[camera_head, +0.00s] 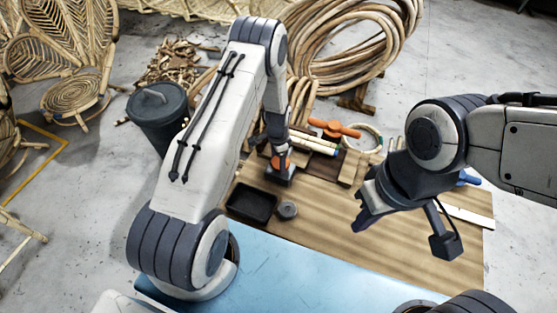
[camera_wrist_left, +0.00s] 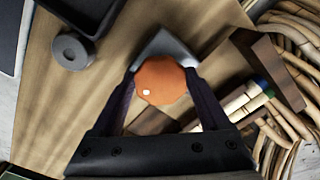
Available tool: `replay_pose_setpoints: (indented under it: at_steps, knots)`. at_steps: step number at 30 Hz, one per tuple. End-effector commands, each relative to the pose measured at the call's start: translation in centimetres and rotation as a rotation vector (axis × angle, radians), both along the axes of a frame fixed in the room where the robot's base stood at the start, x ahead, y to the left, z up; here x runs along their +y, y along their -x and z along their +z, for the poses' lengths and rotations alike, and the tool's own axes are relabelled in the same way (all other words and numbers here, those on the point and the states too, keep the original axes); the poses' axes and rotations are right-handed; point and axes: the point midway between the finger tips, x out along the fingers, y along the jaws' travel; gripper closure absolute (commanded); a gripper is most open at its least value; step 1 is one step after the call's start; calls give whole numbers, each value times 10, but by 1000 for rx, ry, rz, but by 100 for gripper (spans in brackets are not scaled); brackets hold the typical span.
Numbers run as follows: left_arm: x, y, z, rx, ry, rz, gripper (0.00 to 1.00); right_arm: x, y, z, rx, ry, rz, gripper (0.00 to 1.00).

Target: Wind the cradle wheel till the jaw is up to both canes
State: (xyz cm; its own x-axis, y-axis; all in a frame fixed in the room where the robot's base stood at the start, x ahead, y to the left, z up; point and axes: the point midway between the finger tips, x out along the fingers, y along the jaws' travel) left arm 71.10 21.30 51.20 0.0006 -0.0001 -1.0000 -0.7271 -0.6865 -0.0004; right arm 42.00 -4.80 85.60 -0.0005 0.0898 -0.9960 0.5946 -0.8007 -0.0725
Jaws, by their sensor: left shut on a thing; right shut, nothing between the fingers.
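The orange wheel (camera_wrist_left: 158,84), with a white dot, sits on a grey mount (camera_wrist_left: 172,46) in the left wrist view. My left gripper (camera_wrist_left: 160,80) is shut on it from two sides. In the head view the same gripper (camera_head: 278,150) reaches down to the bench, largely hiding the wheel. Two pale canes (camera_wrist_left: 246,101) with blue and green end marks lie beside brown wooden blocks (camera_wrist_left: 265,62), right of the wheel. The gap between jaw and canes is too hidden to judge. My right gripper (camera_head: 365,212) is shut and empty above the bench's right part.
A black tray (camera_head: 251,204) and a grey ring (camera_head: 287,210) lie on the wooden bench (camera_head: 330,225). A second orange handle (camera_head: 335,128) and a pale hoop (camera_head: 362,137) are behind the canes. A dark bin (camera_head: 158,115) and coiled rattan (camera_head: 350,50) stand beyond.

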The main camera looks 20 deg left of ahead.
Motion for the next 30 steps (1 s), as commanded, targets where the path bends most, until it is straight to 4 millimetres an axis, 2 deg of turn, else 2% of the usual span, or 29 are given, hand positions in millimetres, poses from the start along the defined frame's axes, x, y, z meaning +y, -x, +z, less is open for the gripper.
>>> replay_pose_setpoints:
  at_steps: [15, 16, 17, 18, 26, 30]
  knots:
    - [2, 2, -1, 7, 0, -20, 77, 0, 0, 0, 0, 0, 0, 100]
    - [2, 2, -1, 7, 0, -20, 14, 0, 0, 0, 0, 0, 0, 100]
    - [2, 2, -1, 7, 0, -20, 2, 0, 0, 0, 0, 0, 0, 100]
    - [1, 2, 0, 7, 0, -20, 0, 0, 0, 0, 0, 0, 0, 100]
    - [0, 0, 2, 3, 0, -20, 0, 0, 0, 1, 0, 0, 0, 100]
    - [0, -1, 19, 0, 0, -20, 0, 0, 0, 4, 0, 0, 0, 100]
